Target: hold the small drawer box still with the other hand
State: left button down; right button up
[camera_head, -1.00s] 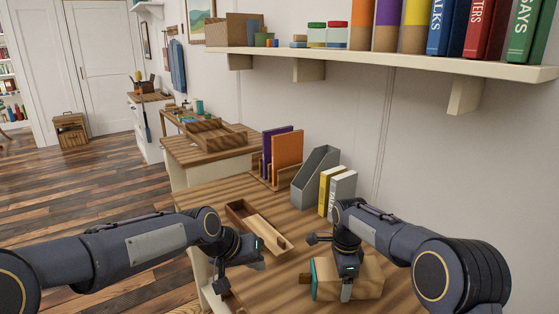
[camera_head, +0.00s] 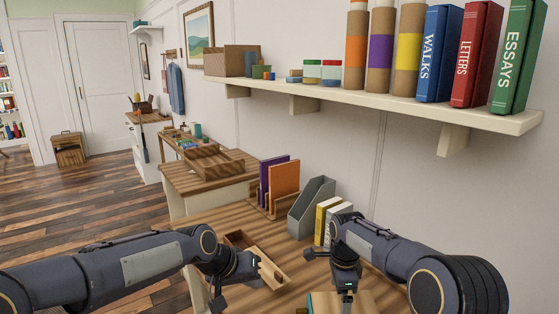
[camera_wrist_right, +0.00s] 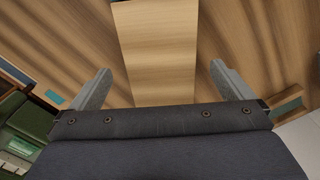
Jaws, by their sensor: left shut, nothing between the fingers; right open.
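The small drawer box (camera_head: 322,304) is light wood with a teal end, and only its top part shows at the bottom edge of the head view. My right gripper (camera_head: 347,303) is over it, open. In the right wrist view, the open right gripper (camera_wrist_right: 162,88) has one finger on each side of the pale wooden top of the box (camera_wrist_right: 165,45). I cannot tell whether the fingers touch it. My left gripper (camera_head: 220,303) is shut and empty, left of the box and near the table's front edge.
A wooden box with a pale sliding lid (camera_head: 268,270) lies beside my left gripper. A grey file holder (camera_head: 312,208), yellow and grey books (camera_head: 325,220) and a rack with purple and orange folders (camera_head: 284,187) stand behind. A wall shelf (camera_head: 400,108) hangs above.

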pick_arm(q)
jog(key=shift+f, duration=0.15)
pick_arm(e)
jog(key=shift+f, duration=0.15)
